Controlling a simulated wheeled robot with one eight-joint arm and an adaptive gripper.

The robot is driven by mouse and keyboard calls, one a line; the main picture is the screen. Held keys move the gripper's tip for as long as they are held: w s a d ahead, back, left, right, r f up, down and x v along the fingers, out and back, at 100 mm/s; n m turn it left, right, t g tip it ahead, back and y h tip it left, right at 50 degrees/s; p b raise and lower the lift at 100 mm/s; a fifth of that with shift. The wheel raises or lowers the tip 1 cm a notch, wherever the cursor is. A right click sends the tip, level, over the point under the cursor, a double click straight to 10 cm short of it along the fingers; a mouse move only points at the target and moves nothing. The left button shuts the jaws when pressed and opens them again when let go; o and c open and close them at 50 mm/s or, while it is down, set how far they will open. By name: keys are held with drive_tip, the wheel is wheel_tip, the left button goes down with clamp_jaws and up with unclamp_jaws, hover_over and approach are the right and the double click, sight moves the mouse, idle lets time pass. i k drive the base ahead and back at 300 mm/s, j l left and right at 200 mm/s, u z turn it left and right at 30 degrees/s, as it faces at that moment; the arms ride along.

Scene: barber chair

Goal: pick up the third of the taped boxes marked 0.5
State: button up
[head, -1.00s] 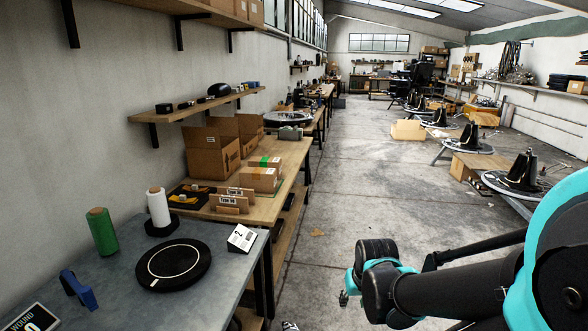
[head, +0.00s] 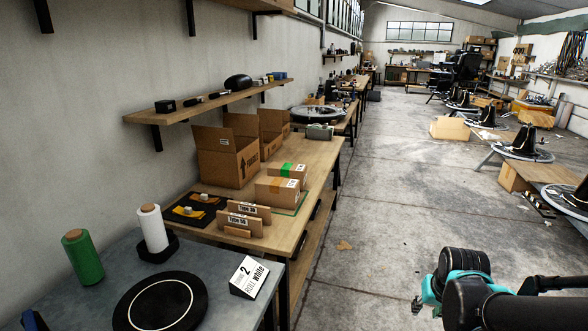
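Two small taped boxes show on the wooden bench (head: 312,190) along the left wall. The nearer box (head: 272,190) has a tan tape strip and a white label. The box behind it (head: 289,171) has green tape. Their markings are too small to read, and I cannot make out a third taped box. They lie on a green-edged patch right of the large open cartons. My gripper (head: 417,304) is far off at the lower right, over the floor, mostly hidden behind my arm. Its fingers are too small to judge.
Open cartons (head: 225,158) stand behind the boxes; small label holders (head: 243,216) stand in front. The nearer grey table (head: 105,282) holds green and white spools, a black disc and a card reading "2 ROLL white". A shelf (head: 208,103) overhangs. The aisle floor (head: 390,190) is mostly clear.

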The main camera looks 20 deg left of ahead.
sight(293, 171)
drive_tip(key=i, duration=1.85)
drive_tip(key=i+u, duration=0.35)
drive_tip(key=i+l+u, duration=0.1)
drive_tip(key=u, duration=0.25)
drive_tip(key=i+l+u, duration=0.35)
drive_tip(key=j, duration=0.1)
